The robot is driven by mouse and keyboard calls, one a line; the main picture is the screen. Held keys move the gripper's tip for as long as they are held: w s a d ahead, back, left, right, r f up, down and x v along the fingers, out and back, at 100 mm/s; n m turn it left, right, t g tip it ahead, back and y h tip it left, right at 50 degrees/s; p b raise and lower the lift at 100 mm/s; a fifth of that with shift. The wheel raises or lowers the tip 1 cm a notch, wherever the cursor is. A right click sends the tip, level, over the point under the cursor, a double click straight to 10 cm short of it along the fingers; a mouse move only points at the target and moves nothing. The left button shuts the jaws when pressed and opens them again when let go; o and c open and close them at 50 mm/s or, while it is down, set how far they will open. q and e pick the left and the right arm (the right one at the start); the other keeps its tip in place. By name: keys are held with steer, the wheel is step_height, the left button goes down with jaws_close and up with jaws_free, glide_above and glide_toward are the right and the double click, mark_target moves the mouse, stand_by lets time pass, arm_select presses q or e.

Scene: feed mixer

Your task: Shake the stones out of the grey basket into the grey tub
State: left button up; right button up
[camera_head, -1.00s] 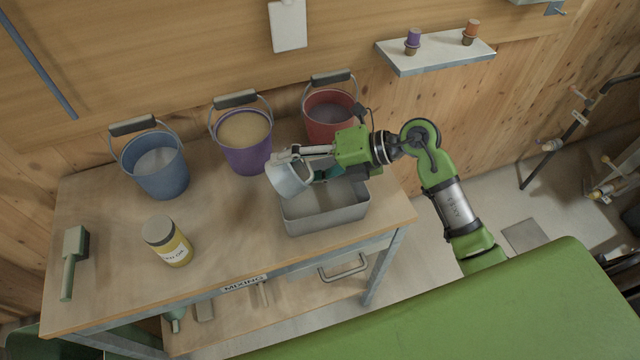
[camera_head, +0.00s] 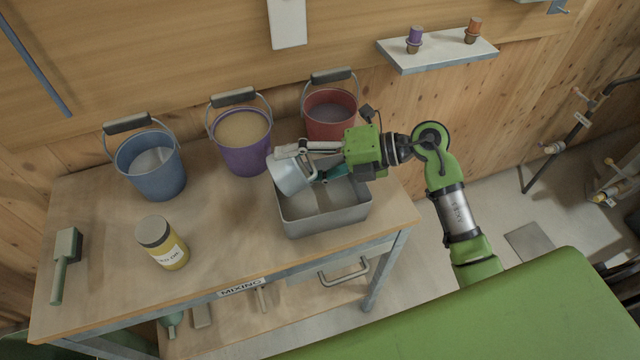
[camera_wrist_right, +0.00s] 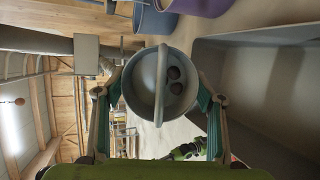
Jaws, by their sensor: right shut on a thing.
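The grey basket (camera_head: 291,174) is held in my right gripper (camera_head: 308,162), tilted, over the left end of the grey tub (camera_head: 326,221). In the right wrist view the gripper (camera_wrist_right: 160,92) is shut around the sides of the basket (camera_wrist_right: 142,98), whose handle crosses the opening. Two dark stones (camera_wrist_right: 175,80) lie inside the basket there. The tub (camera_wrist_right: 262,92) fills the right side of that view. The visible part of its floor looks bare; the part behind the basket and gripper is hidden.
A blue bucket (camera_head: 150,172), a purple bucket (camera_head: 243,145) and a red bucket (camera_head: 331,118) stand along the back of the table. A yellow jar (camera_head: 162,243) and a green-handled tool (camera_head: 64,266) are at the left. The table's middle front (camera_head: 225,225) is clear.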

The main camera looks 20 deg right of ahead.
steer(key=shift+s+r+y+b, duration=0.15)
steer(key=shift+s+y+b, duration=0.15)
steer(key=shift+b, duration=0.15)
steer(key=shift+w+d, duration=0.2)
steer(key=shift+w, duration=0.1)
steer(key=shift+s+d+r+y+b, duration=0.15)
steer(key=shift+s+y+b, duration=0.15)
steer(key=shift+b, duration=0.35)
steer(key=shift+w+d, duration=0.25)
steer(key=shift+w, duration=0.05)
steer(key=shift+s+d+m+t+y+b, duration=0.15)
steer(key=shift+s+m+t+y+b, duration=0.15)
steer(key=shift+b, duration=0.3)
steer(key=shift+w+d+y, duration=0.2)
steer(key=shift+w+y, duration=0.05)
steer(key=shift+y, duration=0.05)
steer(key=shift+s+b, duration=0.1)
steer(key=shift+b, duration=0.25)
steer(key=shift+s+d, duration=0.1)
